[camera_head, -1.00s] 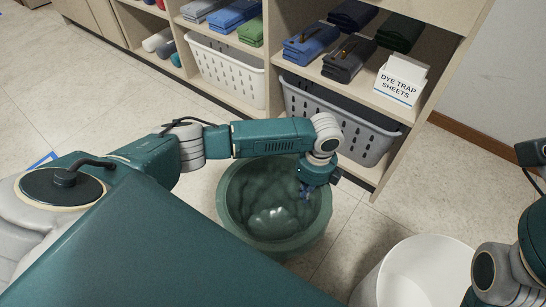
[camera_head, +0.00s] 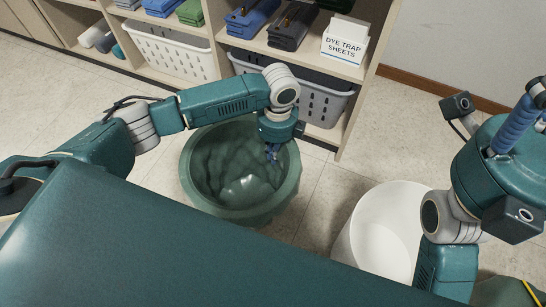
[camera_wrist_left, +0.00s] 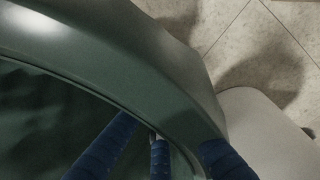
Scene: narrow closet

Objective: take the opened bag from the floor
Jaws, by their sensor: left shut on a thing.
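The opened bag (camera_head: 270,212), as I take it, is a round green open-topped thing on the floor, with a thick smooth rim and a crumpled, shiny inside. My left gripper (camera_head: 272,152) points down at its far right rim and is shut on it. In the left wrist view, blue fingers (camera_wrist_left: 160,155) straddle the curved green rim (camera_wrist_left: 120,60); the fingertips are partly cut off. My right gripper (camera_head: 518,125) is raised at the right edge, with a blue finger showing; its jaw opening is unclear.
A white bin (camera_head: 345,245) stands right of the bag. Behind are shelves with a white basket (camera_head: 170,52), a grey basket (camera_head: 325,103), folded clothes and a dye trap sheets box (camera_head: 345,40). A dark olive thing (camera_head: 500,292) lies at the bottom right. Floor is clear right of the shelf.

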